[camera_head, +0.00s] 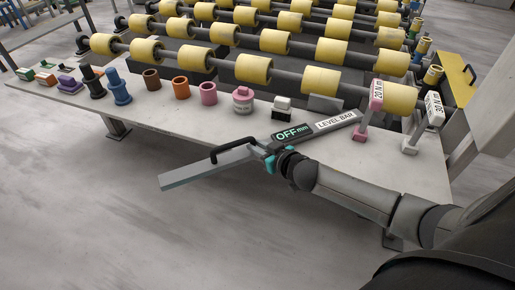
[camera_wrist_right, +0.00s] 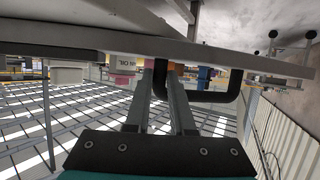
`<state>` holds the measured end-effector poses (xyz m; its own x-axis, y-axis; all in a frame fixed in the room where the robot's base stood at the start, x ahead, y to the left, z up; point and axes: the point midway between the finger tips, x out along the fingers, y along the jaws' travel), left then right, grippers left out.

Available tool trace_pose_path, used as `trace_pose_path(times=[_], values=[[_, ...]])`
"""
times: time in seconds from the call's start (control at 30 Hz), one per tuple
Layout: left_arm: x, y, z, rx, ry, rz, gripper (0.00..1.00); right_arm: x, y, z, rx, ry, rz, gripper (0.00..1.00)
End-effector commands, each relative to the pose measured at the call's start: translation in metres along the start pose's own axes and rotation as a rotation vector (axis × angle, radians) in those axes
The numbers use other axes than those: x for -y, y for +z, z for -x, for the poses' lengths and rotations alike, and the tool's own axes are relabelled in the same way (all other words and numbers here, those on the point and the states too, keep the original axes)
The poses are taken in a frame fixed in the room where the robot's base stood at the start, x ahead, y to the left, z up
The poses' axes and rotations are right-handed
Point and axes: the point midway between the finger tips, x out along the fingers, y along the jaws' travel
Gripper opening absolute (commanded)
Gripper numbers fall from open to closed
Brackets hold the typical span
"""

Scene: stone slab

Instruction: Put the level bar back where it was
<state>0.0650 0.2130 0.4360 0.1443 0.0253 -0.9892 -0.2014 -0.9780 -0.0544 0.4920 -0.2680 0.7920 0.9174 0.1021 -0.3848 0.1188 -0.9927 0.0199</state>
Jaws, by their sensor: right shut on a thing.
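The level bar (camera_head: 205,170) is a long grey bar with an "OFF mm" display and a "LEVEL BAR" label. In the head view it slants from the lower left, beyond the slab's front edge, up to the right over the slab. A black handle stands near its left part. My right gripper (camera_head: 270,160) is at the bar's middle and shut on it, seemingly at a black handle (camera_wrist_right: 215,97) in the right wrist view; the exact grip is partly hidden. Whether the bar's right end touches the slab is unclear. My left gripper is not in view.
The pale slab (camera_head: 180,125) carries a row of coloured cups and small blocks, including a pink pot (camera_head: 243,100). A pink signpost (camera_head: 375,95) and a white signpost (camera_head: 434,108) stand near the bar's right end. Yellow rollers (camera_head: 253,69) lie behind. The floor in front is clear.

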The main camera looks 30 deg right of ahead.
Motion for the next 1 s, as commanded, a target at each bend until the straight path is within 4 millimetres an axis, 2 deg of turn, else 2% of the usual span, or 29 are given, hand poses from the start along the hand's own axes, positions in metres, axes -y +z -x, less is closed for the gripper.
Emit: trace_pose_path(times=[0.03, 0.23, 0.27, 0.5, 0.83, 1.0], values=[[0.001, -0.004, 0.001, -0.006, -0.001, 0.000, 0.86, 0.000, -0.004, 0.000, -0.007, -0.001, 0.002, 0.00], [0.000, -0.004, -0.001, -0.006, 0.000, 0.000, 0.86, 0.000, -0.001, -0.001, -0.006, 0.000, 0.002, 0.00], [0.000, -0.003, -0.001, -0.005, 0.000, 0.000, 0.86, 0.000, 0.001, -0.001, -0.001, 0.000, 0.000, 0.24], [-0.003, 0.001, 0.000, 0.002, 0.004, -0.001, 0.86, 0.000, 0.001, 0.000, 0.000, 0.000, 0.000, 0.51], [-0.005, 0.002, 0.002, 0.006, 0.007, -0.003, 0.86, 0.000, -0.003, 0.001, -0.001, 0.000, 0.000, 0.52], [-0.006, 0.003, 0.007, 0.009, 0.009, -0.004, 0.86, 0.001, -0.001, 0.015, 0.003, -0.001, -0.002, 0.52]])
